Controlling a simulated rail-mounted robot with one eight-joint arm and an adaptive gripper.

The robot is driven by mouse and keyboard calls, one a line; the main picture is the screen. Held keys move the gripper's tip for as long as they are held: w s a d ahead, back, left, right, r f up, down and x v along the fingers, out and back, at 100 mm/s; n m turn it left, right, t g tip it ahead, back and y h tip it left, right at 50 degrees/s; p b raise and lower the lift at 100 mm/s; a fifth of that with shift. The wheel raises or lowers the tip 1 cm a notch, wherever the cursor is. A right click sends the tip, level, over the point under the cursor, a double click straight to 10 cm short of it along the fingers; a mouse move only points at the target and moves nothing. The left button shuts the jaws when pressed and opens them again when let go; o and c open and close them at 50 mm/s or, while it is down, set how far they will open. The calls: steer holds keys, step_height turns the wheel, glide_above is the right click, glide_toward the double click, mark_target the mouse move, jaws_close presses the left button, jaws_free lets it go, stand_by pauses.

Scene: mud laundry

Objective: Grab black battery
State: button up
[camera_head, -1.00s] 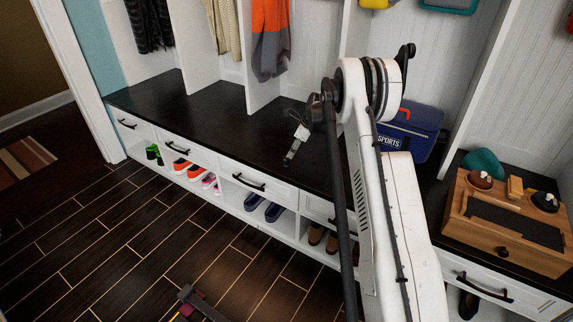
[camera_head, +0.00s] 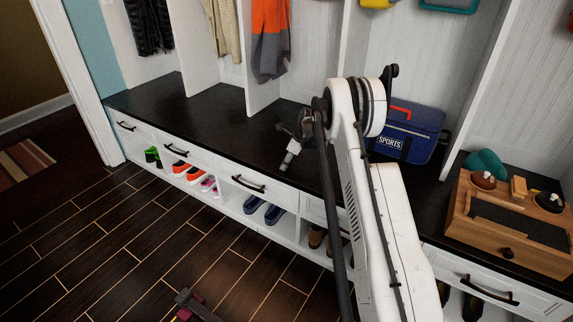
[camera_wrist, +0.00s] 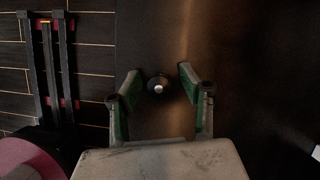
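The black battery (camera_wrist: 157,86) shows in the wrist view as a small dark round shape with a bright silver tip, seen nearly from above on the dark bench top. My gripper (camera_wrist: 160,76) is open, its green-lined fingers on either side of the battery with gaps to both. I cannot tell how far above the bench the fingertips are. In the head view my gripper (camera_head: 287,160) is small and low over the black bench top (camera_head: 200,115). I cannot make out the battery there.
A blue sports bag (camera_head: 410,132) and a wooden box (camera_head: 508,225) stand to the right on the bench. Shoes (camera_head: 188,171) sit in cubbies below the drawers. Coats hang behind. The bench left of my gripper is clear.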

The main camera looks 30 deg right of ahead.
jaws_close()
